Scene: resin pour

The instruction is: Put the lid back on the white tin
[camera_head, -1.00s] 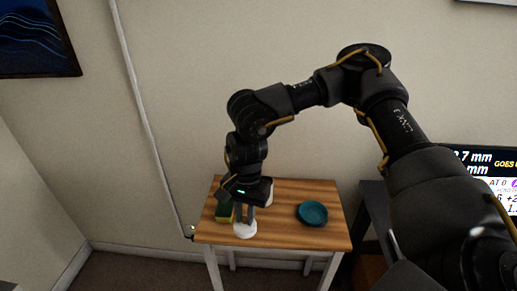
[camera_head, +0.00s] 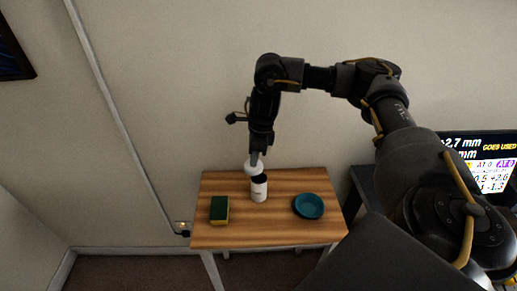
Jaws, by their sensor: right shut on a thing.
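The white tin (camera_head: 259,192) stands upright on the small wooden table, left of the teal dish. Its top looks dark and open. My right gripper (camera_head: 256,157) points down and is shut on the white lid (camera_head: 252,167). The lid is held tilted, just above and a little left of the tin's mouth in the picture. I cannot tell whether lid and tin touch. My left gripper is not in view.
A green and yellow sponge (camera_head: 219,209) lies left of the tin on the wooden table (camera_head: 265,228). A teal dish (camera_head: 308,206) lies to its right. The table's front middle is clear. A lit screen (camera_head: 480,150) stands at the right.

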